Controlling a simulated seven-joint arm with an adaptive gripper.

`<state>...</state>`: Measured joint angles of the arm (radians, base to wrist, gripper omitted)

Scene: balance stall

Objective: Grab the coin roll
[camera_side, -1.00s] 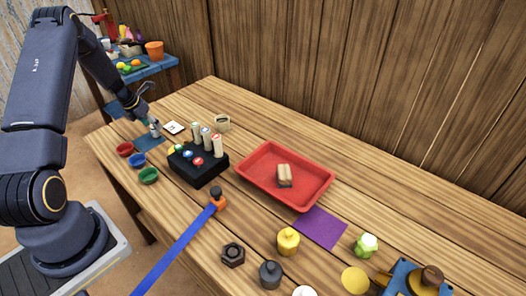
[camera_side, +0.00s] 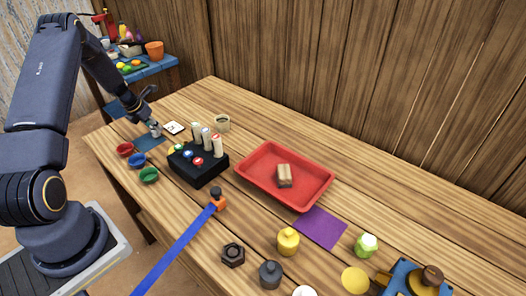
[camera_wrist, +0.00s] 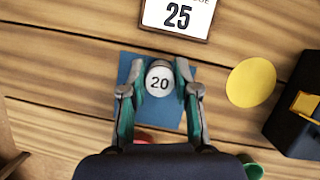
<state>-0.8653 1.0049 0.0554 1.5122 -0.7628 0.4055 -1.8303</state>
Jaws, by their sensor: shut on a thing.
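A short light-coloured cylinder with "20" on its top, which looks like the coin roll (camera_wrist: 159,82), stands upright over a blue square mat (camera_wrist: 131,66). In the side view the same coin roll (camera_side: 155,130) is small at the table's far left end. My gripper (camera_wrist: 159,70) comes from above with a finger on each side of the roll and is shut on it. Whether its base touches the mat (camera_side: 150,143) cannot be told.
A card reading "25" (camera_wrist: 178,17) lies just beyond the mat. A yellow disc (camera_wrist: 251,82) is to the right. Red (camera_side: 124,149), blue (camera_side: 137,160) and green (camera_side: 148,175) cups stand near. A black box (camera_side: 197,170) with upright tubes and a red tray (camera_side: 262,184) lie further right.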

